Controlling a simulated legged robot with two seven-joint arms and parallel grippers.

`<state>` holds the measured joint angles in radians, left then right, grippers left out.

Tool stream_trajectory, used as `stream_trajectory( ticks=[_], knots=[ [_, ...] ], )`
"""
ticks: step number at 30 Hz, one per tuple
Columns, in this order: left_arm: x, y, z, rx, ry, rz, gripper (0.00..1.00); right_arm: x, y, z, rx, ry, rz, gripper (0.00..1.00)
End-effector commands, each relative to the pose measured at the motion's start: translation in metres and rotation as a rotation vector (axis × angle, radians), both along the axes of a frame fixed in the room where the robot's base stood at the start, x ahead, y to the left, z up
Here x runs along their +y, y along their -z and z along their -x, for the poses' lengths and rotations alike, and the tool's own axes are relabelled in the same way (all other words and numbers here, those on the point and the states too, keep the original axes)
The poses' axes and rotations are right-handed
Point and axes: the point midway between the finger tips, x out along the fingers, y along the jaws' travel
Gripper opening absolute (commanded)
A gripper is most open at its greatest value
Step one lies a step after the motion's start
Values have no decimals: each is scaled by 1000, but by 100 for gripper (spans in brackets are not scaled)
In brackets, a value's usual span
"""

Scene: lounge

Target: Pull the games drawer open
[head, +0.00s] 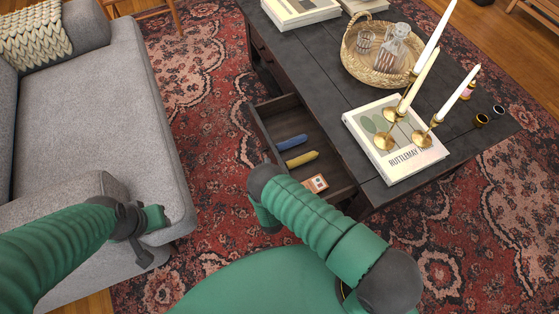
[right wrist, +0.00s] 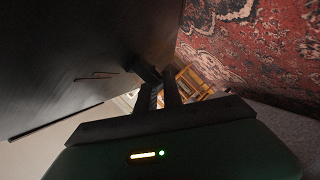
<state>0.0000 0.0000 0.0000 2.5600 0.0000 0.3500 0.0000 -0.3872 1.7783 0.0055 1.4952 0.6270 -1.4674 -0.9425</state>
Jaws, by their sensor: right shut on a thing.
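The games drawer (head: 258,120) stands pulled out from the left side of the dark coffee table (head: 325,75). Inside lie a blue item (head: 291,142), a yellow item (head: 302,159) and a small white and red box (head: 316,183). My right gripper is at the drawer's outer front, its fingers hidden in the head view behind my own arm. In the right wrist view its fingers (right wrist: 159,88) are close together beside a dark panel, shut on what seems the drawer's handle, which is mostly hidden. My left gripper (head: 140,222) is over the sofa's near end, away from the drawer.
A grey sofa (head: 85,100) stands at left, with patterned rug (head: 215,95) between it and the table. On the tabletop are a wicker tray (head: 350,58) with a glass decanter (head: 393,50), a book (head: 370,115) under brass candle holders (head: 384,141), and more books (head: 300,10).

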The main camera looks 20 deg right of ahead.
Motion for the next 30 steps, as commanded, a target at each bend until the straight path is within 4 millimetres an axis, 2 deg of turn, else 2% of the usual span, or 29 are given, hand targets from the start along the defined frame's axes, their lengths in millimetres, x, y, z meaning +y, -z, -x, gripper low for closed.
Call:
stream_trajectory(
  ticks=[7,19,20,21,30],
  knots=[
    [0,3,0,0,0,0,36,19,4,4,11,0,-2,0],
    [0,3,0,0,0,0,36,21,4,4,11,1,0,0],
    [0,3,0,0,0,0,36,20,4,4,11,1,0,13],
    [0,3,0,0,0,0,36,20,4,4,11,1,0,18],
    [0,2,0,0,0,0,36,20,1,2,4,1,0,19]
  ],
)
